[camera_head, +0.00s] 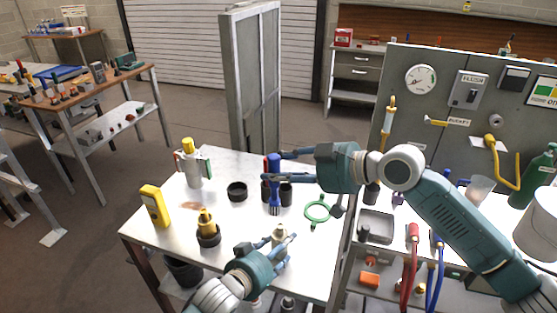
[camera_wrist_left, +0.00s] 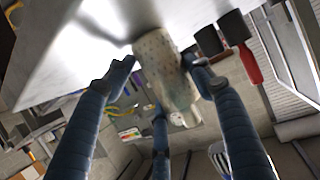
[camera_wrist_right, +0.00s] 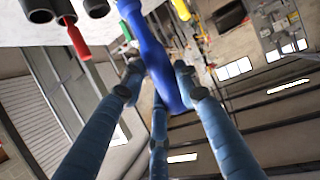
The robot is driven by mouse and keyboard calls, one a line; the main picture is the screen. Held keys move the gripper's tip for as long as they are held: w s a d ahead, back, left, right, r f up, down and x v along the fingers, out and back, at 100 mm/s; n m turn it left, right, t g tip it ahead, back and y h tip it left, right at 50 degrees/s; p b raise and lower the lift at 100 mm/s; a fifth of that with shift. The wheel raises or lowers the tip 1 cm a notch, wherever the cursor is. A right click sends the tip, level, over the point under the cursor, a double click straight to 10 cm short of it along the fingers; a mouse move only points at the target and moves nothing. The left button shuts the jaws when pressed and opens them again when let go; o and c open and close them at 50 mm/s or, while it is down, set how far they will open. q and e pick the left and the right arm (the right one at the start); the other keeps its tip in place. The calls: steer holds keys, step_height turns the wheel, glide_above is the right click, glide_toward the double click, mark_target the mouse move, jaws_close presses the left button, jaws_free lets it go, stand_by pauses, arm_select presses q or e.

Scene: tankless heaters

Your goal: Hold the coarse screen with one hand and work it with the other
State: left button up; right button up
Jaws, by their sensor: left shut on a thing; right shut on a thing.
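The coarse screen (camera_head: 279,234), a pale speckled cylinder, is in my left gripper (camera_head: 281,245) above the table's front part. In the left wrist view the screen (camera_wrist_left: 168,78) sits between the fingers, with its surface dotted. My right gripper (camera_head: 272,168) is shut on a blue brush (camera_head: 274,172), which stands upright with its bristles down over the middle of the table. The brush handle (camera_wrist_right: 158,65) shows between the fingers in the right wrist view. The brush is apart from the screen, farther back.
The metal table (camera_head: 160,232) carries a black ring (camera_head: 237,191), a green ring wrench (camera_head: 317,211), a yellow meter (camera_head: 154,206), a brass fitting in a black cup (camera_head: 208,234) and a white bottle (camera_head: 192,165). A grey gauge panel (camera_head: 450,125) stands at right.

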mark_target(279, 156)
steer(key=shift+f, duration=1.6)
steer(key=shift+a+f, duration=0.15)
steer(key=shift+f, duration=0.35)
step_height(279, 156, up, 2)
steer(key=shift+r, duration=3)
